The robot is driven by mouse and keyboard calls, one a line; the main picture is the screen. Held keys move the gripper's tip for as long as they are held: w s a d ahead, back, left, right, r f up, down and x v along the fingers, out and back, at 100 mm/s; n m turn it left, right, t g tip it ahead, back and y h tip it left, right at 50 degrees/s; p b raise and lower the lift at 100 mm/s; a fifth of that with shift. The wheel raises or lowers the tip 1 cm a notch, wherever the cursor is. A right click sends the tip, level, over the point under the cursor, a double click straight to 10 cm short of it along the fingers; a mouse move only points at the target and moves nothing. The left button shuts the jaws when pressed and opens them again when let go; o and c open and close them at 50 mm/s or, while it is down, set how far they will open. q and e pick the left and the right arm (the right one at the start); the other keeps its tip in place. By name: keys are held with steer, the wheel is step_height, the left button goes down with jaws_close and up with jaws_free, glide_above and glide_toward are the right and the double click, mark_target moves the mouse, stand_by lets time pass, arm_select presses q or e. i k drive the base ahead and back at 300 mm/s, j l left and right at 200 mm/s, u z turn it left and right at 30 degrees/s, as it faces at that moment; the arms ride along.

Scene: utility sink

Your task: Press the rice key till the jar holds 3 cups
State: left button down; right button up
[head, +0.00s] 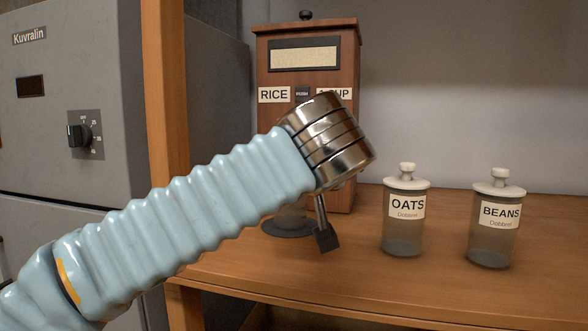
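The rice dispenser (340,65) is a brown wooden box with a window, standing on the shelf in the head view. Its front carries a RICE label (274,95), a dark key marked PUSH (302,92) and a cup label partly covered by my wrist. My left arm comes in from the left and crosses in front of the dispenser. My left gripper (325,236) points down below the metal wrist; whether its fingers are apart cannot be made out. A glass jar (291,217) stands on a dark round base, mostly hidden behind my arm, so its contents are unclear. My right gripper is not in view.
An OATS jar (404,235) and a BEANS jar (495,245), both lidded, stand to the right on the wooden shelf (350,275). A wooden post (165,80) and a grey cabinet with a dial (85,134) are at left. Shelf space between dispenser and OATS is narrow.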

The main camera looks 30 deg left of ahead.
mark_target(303, 93)
steer(key=k+l, duration=0.8)
steer(key=l, duration=0.1)
